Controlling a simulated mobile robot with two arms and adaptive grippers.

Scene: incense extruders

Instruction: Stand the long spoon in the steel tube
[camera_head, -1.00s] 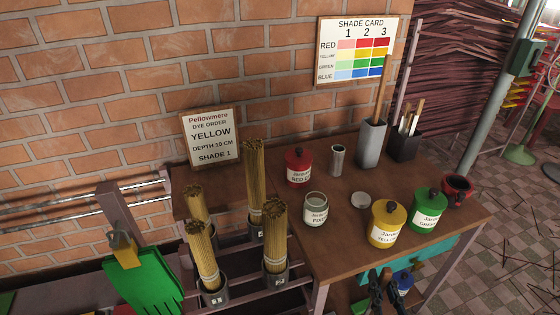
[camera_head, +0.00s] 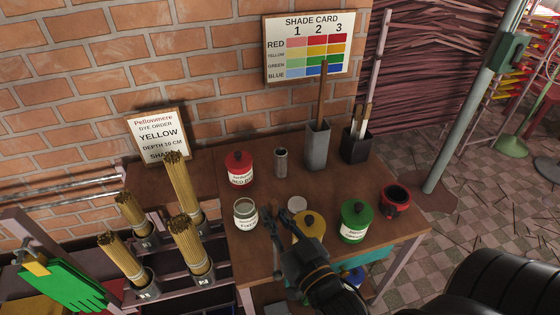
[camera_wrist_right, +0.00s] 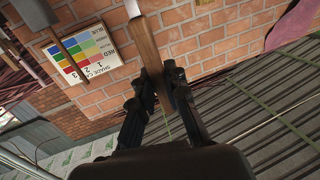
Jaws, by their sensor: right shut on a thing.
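The steel tube (camera_head: 281,163) stands upright on the table, between the red-lidded jar and a tall grey pot. My right gripper (camera_head: 280,214) is over the table, between the white jar and the yellow-lidded jar. In the right wrist view my right gripper (camera_wrist_right: 159,78) is shut on a wooden handle (camera_wrist_right: 147,42). This handle may be the long spoon's, but I cannot make out a bowl. In the head view the held thing does not stand out from the brown table. My left gripper is not in view.
The grey pot (camera_head: 318,147) holds a tall wooden stick (camera_head: 323,95). A dark box (camera_head: 355,148) holds several tools. Red (camera_head: 239,170), white (camera_head: 246,216), yellow (camera_head: 310,226) and green (camera_head: 354,222) jars surround the middle. A pale lid (camera_head: 297,203) lies near my gripper. Incense bundles stand at left.

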